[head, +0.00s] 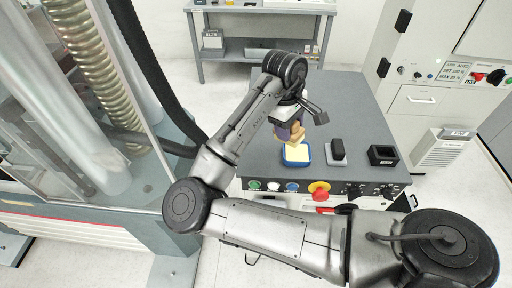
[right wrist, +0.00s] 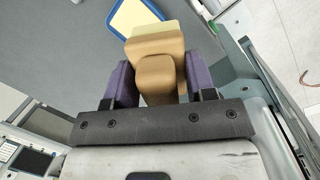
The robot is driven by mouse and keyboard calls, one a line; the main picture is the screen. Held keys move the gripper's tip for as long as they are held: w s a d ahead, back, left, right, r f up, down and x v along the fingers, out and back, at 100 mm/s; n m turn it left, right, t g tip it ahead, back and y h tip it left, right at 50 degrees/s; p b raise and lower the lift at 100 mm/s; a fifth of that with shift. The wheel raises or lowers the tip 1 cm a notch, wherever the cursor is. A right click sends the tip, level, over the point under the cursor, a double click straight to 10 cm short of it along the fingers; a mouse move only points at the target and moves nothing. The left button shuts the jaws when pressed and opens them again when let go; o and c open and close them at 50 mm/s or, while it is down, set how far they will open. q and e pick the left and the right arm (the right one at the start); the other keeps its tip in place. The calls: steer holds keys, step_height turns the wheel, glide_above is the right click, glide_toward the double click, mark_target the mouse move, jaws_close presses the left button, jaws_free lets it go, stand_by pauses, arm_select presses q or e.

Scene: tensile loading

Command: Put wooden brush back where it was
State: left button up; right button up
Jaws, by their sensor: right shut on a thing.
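The wooden brush (right wrist: 157,72) is a tan block with a pale end, held between the purple fingers of my right gripper (right wrist: 152,84) in the right wrist view. In the head view the brush (head: 296,139) hangs below my right gripper (head: 290,131), just behind a blue-rimmed tray (head: 285,160) with a pale yellow inside. The same tray shows at the top of the right wrist view (right wrist: 157,10), beyond the brush's pale end. I cannot tell whether brush and tray touch. My left gripper is not in view.
The grey bench top (head: 345,110) carries a black-topped block (head: 337,150) and a black open box (head: 383,155) right of the tray. Buttons and a yellow-red emergency stop (head: 319,188) line its front edge. A glass-sided machine (head: 95,130) stands left. The bench top behind the blocks is clear.

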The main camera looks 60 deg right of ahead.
steer(key=a+f+m+t, duration=0.1)
steer(key=a+f, duration=0.1)
steer(key=a, duration=0.4)
steer(key=shift+m+t, duration=0.3)
steer(key=shift+t, duration=0.1)
steer(key=w+d+f+p, duration=0.1)
steer(key=w+d+f, duration=0.1)
steer(key=w+d+f+p, duration=0.2)
steer(key=w, duration=0.1)
steer(key=w+d+f+p, duration=0.1)
steer(key=w+d+f, duration=0.1)
steer(key=w, duration=0.1)
steer(key=shift+w+d+f+p, duration=0.1)
steer(key=shift+d+f+p, duration=0.2)
steer(key=shift+f+p, duration=0.1)
steer(key=shift+w+d+f, duration=0.2)
steer(key=shift+w+d, duration=0.1)
steer(key=shift+w, duration=0.05)
steer(key=shift+f, duration=2.1)
steer(key=o, duration=0.8)
steer(key=shift+r, duration=0.1)
